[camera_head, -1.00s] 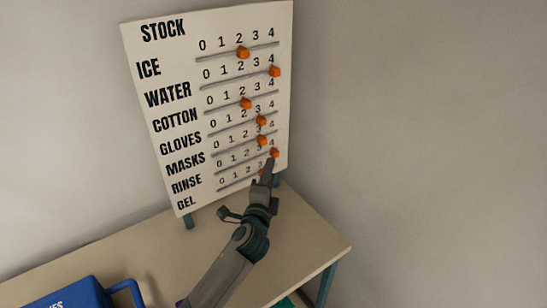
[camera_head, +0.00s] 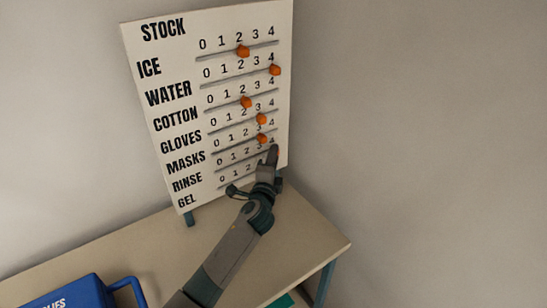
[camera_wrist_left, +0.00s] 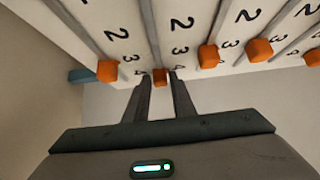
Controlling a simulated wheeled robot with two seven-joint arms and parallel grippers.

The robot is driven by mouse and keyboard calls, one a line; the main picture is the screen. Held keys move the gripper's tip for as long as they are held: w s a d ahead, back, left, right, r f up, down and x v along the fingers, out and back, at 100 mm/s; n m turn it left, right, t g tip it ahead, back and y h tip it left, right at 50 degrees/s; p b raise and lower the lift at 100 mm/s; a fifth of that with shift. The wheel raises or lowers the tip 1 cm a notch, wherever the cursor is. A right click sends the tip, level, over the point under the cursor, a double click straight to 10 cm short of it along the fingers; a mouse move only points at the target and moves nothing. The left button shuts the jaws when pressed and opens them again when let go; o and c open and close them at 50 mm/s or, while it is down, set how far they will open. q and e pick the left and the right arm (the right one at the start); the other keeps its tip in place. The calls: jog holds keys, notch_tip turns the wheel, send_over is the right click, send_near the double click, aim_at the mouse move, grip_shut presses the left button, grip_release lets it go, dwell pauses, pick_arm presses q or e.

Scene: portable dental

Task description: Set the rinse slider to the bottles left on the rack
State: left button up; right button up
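The white STOCK board (camera_head: 181,60) stands upright on the table, with labelled rows, numbers 0 to 4 and orange knobs. In the left wrist view the rinse slider knob (camera_wrist_left: 160,75) sits near the 4 end of its track. My left gripper (camera_wrist_left: 160,77) is at that knob, one finger on each side, with what look like narrow gaps, so it appears open. In the head view my left gripper (camera_head: 270,155) hides the rinse and gel knobs. The gel knob (camera_wrist_left: 107,70) shows just left of the fingers. No bottles or rack are in view. My right gripper is not in view.
The masks knob (camera_wrist_left: 208,55) and gloves knob (camera_wrist_left: 260,48) are close to the right of my fingers in the wrist view. A blue box (camera_head: 70,295) with a handle is at the lower left. The table (camera_head: 310,240) is clear around the board's foot.

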pick_arm(q)
grip_shut()
jog(key=shift+s+a+p, duration=0.5)
jog(key=shift+s+a, duration=0.2)
jog(key=shift+a, duration=0.25)
jog(key=shift+s+a+p, duration=0.5)
jog(key=shift+s+a, duration=0.2)
jog(key=shift+a, duration=0.25)
jog(key=shift+w+d, duration=0.1)
jog(key=shift+o, duration=2.4)
grip_release()
